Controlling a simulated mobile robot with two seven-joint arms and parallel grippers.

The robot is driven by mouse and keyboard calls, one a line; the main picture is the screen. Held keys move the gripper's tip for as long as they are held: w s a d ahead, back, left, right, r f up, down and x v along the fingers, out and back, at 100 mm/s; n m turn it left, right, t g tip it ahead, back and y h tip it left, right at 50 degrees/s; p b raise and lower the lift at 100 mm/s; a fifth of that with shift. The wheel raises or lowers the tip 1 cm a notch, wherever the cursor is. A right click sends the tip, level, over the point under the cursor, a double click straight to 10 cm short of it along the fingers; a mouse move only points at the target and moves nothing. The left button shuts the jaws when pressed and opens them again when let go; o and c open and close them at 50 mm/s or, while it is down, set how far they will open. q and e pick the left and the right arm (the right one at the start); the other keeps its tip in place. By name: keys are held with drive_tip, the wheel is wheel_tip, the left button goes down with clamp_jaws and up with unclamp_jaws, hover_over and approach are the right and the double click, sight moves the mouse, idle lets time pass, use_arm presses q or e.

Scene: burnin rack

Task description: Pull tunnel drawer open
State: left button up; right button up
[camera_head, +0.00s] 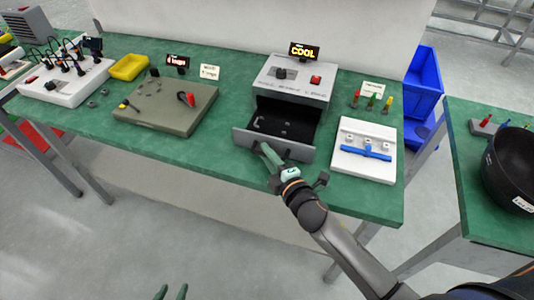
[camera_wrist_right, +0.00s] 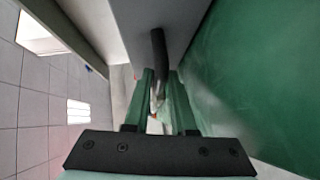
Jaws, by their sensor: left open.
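The tunnel drawer (camera_head: 284,146) is a grey drawer standing open from the front of a grey box (camera_head: 292,78) with a lit "COOL" sign. Its dark interior shows several small pieces. My right gripper (camera_head: 264,151) is at the left part of the drawer front. In the right wrist view its green fingers (camera_wrist_right: 160,80) lie close on both sides of the dark drawer handle (camera_wrist_right: 158,45), shut on it. My left gripper (camera_head: 171,293) is at the bottom edge of the head view, open and empty, away from the table.
A white board with a blue bar (camera_head: 343,172) stands right of the drawer. A grey-green panel (camera_head: 168,120) and yellow tray (camera_head: 129,66) are to the left. The green table's front edge (camera_head: 215,170) runs below the drawer. Blue bins (camera_head: 424,85) stand behind.

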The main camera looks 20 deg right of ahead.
use_arm(q)
drive_tip(key=shift+f, duration=0.2)
use_arm(e)
drive_tip(key=v, duration=1.2)
drive_tip(key=shift+s, duration=0.25)
drive_tip(key=shift+d, duration=0.1)
